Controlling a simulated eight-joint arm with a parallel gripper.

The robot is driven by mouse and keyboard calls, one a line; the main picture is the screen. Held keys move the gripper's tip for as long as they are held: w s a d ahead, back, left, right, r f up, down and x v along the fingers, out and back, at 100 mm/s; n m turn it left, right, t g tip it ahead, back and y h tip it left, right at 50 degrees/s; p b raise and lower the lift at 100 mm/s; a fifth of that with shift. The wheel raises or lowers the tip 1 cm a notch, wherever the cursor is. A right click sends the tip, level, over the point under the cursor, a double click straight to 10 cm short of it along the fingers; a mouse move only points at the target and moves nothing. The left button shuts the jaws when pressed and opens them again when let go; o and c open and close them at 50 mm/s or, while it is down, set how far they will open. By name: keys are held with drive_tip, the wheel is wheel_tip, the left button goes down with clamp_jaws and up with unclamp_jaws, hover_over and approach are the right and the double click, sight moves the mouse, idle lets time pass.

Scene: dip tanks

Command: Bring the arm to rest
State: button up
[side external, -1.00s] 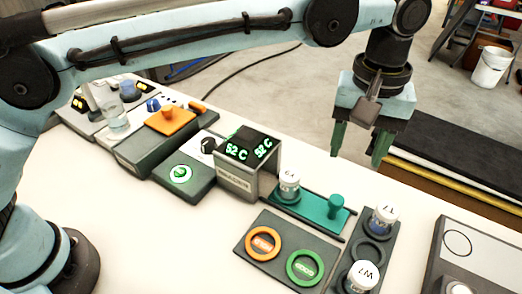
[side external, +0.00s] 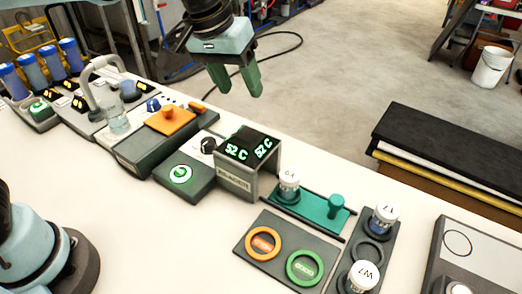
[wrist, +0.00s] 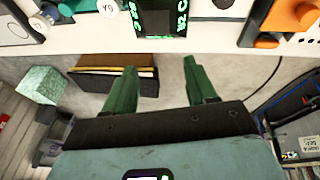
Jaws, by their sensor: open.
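My gripper (side external: 247,80) is in the upper middle of the side external view, in the air beyond the back edge of the white table (side external: 130,225). Its two green fingers point down and stand apart with nothing between them. In the wrist view my gripper (wrist: 160,82) also shows open and empty, with floor behind the fingers and the table edge at the top. The fingers touch nothing.
A temperature display box (side external: 240,175) reading 52 C stands mid-table. Near it are an orange-topped unit (side external: 170,120), a teal slide (side external: 305,208) and labelled white-capped jars (side external: 385,217). Blue-capped tubes (side external: 70,55) stand at the far left. A black-topped bench (side external: 450,140) is at right.

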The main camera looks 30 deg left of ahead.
drive_tip(key=s+a+f+t, duration=0.1)
drive_tip(key=s+a+f, duration=0.3)
drive_tip(key=a, duration=0.3)
drive_tip(key=s+a+f+m+t+y, duration=0.1)
drive_tip(key=s+a+f+t, duration=0.1)
drive_tip(key=s+a, duration=0.4)
drive_tip(key=shift+a+f+t, duration=0.3)
drive_tip(key=shift+a+f, duration=0.2)
drive_tip(key=shift+f, duration=0.35)
